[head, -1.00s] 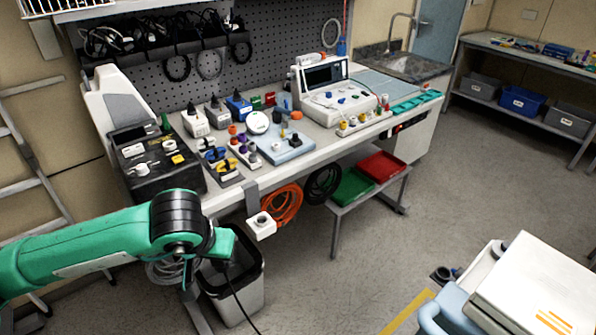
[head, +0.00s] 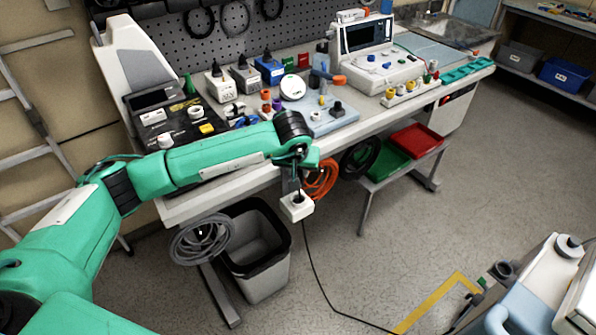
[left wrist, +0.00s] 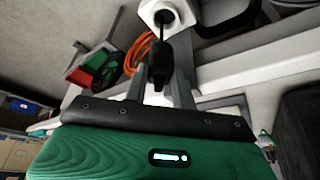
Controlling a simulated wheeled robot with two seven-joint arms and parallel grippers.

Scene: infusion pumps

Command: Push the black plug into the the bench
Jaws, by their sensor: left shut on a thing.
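The white socket box (head: 297,207) hangs at the front edge of the workbench (head: 190,207), under an upright grey bracket. My left gripper (head: 298,178) is right above it. In the left wrist view the grey fingers (left wrist: 162,72) are shut on the black plug (left wrist: 159,62). The plug points at the socket box (left wrist: 168,10), and its tip overlaps the dark round opening. I cannot tell how deep the tip sits. The plug is mostly hidden by the gripper in the head view. Its black cable (head: 313,265) runs down to the floor. My right gripper is out of view.
A black-lined bin (head: 262,275) and a coiled grey cable (head: 200,240) are below the bench's left end. An orange cable coil (head: 321,180) hangs close behind the socket box. A white and blue unit (head: 545,275) stands at lower right. Open floor lies between.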

